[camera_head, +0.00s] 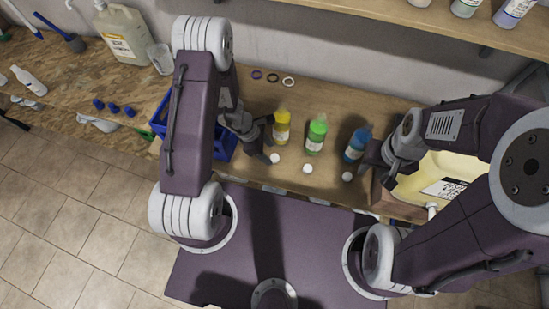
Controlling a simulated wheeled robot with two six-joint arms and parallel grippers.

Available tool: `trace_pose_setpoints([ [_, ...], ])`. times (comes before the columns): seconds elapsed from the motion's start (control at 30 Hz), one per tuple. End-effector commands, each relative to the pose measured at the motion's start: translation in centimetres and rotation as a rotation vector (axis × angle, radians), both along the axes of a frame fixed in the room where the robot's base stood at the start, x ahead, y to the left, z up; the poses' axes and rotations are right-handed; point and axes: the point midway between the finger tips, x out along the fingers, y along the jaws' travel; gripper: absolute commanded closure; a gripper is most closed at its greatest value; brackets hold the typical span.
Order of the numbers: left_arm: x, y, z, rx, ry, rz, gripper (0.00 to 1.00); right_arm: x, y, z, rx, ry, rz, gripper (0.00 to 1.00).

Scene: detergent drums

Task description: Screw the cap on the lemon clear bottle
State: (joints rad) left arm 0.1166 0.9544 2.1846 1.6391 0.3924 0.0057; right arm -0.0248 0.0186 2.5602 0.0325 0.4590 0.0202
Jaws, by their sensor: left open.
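The yellow bottle (282,131), which I take to be the lemon clear one, stands upright on the wooden bench, leftmost of three small bottles. A green bottle (315,138) and a blue bottle (355,146) stand to its right.
A blue crate (222,148) stands left, partly behind my left arm. A large pale yellow canister (425,180) stands right, partly behind my right arm. Several rings (272,78) lie near the wall. A shelf (400,20) with bottles overhangs the back right.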

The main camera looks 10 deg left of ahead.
Motion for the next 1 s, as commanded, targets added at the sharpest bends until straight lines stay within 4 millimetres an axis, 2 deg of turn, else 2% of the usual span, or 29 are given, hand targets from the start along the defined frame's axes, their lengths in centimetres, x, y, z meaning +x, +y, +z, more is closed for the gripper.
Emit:
trace_pose_setpoints([
  [0.3, 0.7, -1.6, -4.3, 0.0, 0.001, -0.002, 0.44, 0.0, 0.0, 0.5, 0.0, 0.0, 0.0, 0.64],
  [0.7, 0.7, -1.7, -4.7, 0.0, 0.0, 0.0, 0.44, 0.0, 0.0, 0.4, 0.0, 0.0, 0.0, 0.64],
  [0.9, 0.7, -1.7, -4.7, 0.0, 0.0, 0.0, 0.99, 0.0, 0.0, 0.4, 0.0, 0.0, 0.0, 0.64],
  [1.0, 0.7, -1.7, -4.6, 0.0, 0.0, 0.0, 1.0, 0.0, 0.0, 0.4, 0.0, 0.0, 0.0, 0.64],
])
